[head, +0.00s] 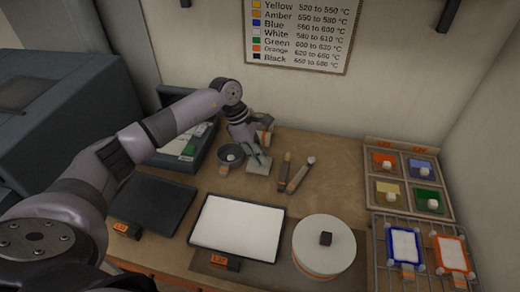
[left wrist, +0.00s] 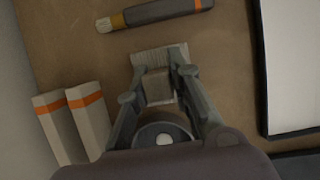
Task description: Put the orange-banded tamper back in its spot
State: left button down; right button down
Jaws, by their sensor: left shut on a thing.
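My left gripper (head: 250,148) is low over the back middle of the bench. In the left wrist view its fingers (left wrist: 160,85) are shut on a small grey-beige block-like tool, which I take for the tamper (left wrist: 158,55). Its flat, pale, ridged foot sticks out past the fingertips; in the head view the foot (head: 259,166) shows just below the gripper. No orange band shows on it, as the fingers hide part of it. I cannot tell whether the foot touches the bench. My right gripper is not in view.
A round bowl (head: 230,154) stands close beside the gripper. Two pale orange-banded blocks (left wrist: 72,118) are behind it. An orange-banded brush (left wrist: 165,12) lies to the right. A white sheet (head: 238,226), a round turntable (head: 323,245) and a divided tray (head: 374,146) occupy the rest.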

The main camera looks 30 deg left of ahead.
pick_arm(q)
jog(key=shift+f, duration=0.25)
dwell(0.4)
jog(key=shift+b, duration=0.3)
jog(key=shift+f, duration=0.1)
jog(key=shift+f+b, duration=0.2)
jog(key=shift+b, duration=0.3)
jog(key=shift+f+b, duration=0.25)
jog(key=shift+b, duration=0.15)
dwell(0.8)
jog(key=c, duration=1.4)
grip_release()
